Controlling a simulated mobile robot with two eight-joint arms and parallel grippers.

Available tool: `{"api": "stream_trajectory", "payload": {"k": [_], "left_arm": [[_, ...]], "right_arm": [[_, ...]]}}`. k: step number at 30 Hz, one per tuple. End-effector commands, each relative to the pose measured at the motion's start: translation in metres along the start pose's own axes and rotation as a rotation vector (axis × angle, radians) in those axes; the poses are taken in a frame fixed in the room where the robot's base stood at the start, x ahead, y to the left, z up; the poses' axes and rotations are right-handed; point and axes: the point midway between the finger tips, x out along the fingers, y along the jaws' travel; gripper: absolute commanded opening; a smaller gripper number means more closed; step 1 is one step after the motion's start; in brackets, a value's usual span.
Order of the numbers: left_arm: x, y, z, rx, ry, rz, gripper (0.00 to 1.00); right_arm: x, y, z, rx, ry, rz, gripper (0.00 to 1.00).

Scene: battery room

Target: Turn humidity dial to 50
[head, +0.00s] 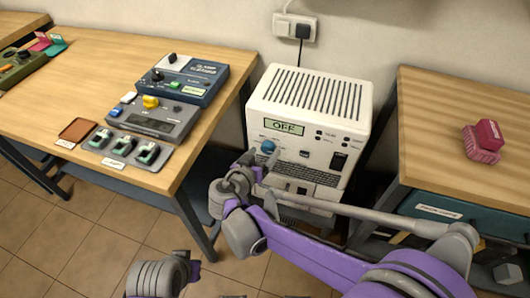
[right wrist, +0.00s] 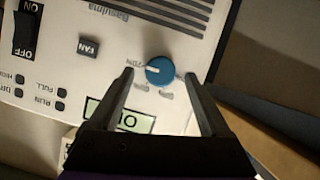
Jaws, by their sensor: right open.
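A white dehumidifier (head: 352,110) stands on the floor between two benches. Its display (head: 284,127) reads OFF, and the display also shows upside down in the right wrist view (right wrist: 122,116). The blue dial (head: 267,147) sits below the display. In the right wrist view the dial (right wrist: 165,76) has a white mark pointing left. My right gripper (head: 254,160) is open, with its fingers on either side of the dial and gaps visible between them and the dial. Whether it touches the dial is not clear.
A black rocker switch (right wrist: 27,34) and a FAN button (right wrist: 88,48) are on the same panel. A wooden bench (head: 75,75) with control boxes is at left. Another bench (head: 430,130) with a pink block (head: 484,142) is at right. A plugged-in cord (head: 302,32) hangs behind.

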Motion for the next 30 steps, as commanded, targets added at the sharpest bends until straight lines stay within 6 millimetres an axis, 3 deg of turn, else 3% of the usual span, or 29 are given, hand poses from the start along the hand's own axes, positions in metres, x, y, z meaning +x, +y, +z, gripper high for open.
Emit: {"api": "stream_trajectory", "payload": {"k": [6,14,28,30], "left_arm": [[0.005,0.0,0.001,0.0,-0.001,0.0,0.0],[0.005,0.0,0.001,0.0,-0.001,0.0,0.0],[0.005,0.0,0.001,0.0,-0.001,0.0,0.0],[0.005,0.0,0.001,0.0,-0.001,0.0,0.0]], "right_arm": [[0.018,0.0,0.0,0.0,-0.001,0.0,0.81],[0.018,0.0,0.0,-0.001,0.0,-0.001,0.81],[0.018,0.0,0.0,-0.001,0.0,-0.001,0.0],[0.018,0.0,0.0,-0.001,-0.001,-0.001,0.0]]}}
